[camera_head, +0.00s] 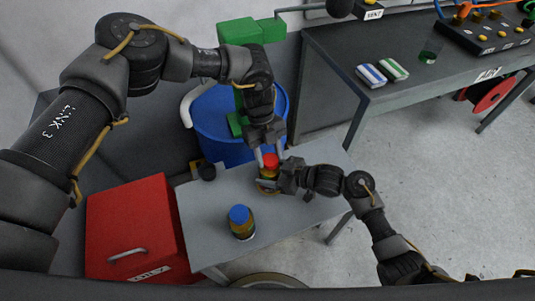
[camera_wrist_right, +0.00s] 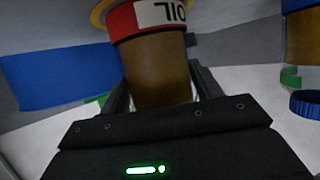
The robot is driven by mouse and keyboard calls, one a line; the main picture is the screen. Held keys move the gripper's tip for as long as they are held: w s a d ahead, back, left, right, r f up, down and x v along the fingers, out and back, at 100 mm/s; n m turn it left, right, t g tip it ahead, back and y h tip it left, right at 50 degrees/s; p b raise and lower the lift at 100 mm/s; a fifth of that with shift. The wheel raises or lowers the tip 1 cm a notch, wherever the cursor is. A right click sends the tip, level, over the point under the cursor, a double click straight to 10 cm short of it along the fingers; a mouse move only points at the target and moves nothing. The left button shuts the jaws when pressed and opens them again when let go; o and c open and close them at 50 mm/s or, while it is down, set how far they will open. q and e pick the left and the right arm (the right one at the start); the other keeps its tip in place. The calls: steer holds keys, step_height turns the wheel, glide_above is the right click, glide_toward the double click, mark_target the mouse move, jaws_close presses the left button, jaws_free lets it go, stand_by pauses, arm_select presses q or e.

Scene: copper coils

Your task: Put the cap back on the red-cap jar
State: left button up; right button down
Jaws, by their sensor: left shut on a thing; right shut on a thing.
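The red cap (camera_head: 271,160) is between the fingers of my left gripper (camera_head: 268,156), which reaches down over the table and is shut on it. The cap is at the top of the amber jar (camera_head: 267,174); I cannot tell whether it is seated or just above. My right gripper (camera_head: 278,184) is shut around the jar body from the right. In the right wrist view the jar (camera_wrist_right: 160,70) is between the fingers, with a red and white label that appears upside down. Its cap end is hidden there behind the gripper.
A blue-cap jar (camera_head: 241,222) stands on the grey table (camera_head: 207,235), nearer the front; it also shows in the right wrist view (camera_wrist_right: 303,55). A red box (camera_head: 133,225) is left of the table. A blue barrel (camera_head: 215,115) stands behind. The table's front right is clear.

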arm_select(q)
steer(key=shift+d+m+y, duration=0.1)
steer(key=shift+m+y, duration=0.3)
steer(key=shift+m, duration=0.8)
steer(key=o, duration=0.9)
steer(key=shift+o, duration=0.2)
steer(key=shift+d+r, duration=0.1)
step_height(320, 180, up, 4)
steer(key=shift+r, duration=0.2)
steer(key=shift+c, duration=0.4)
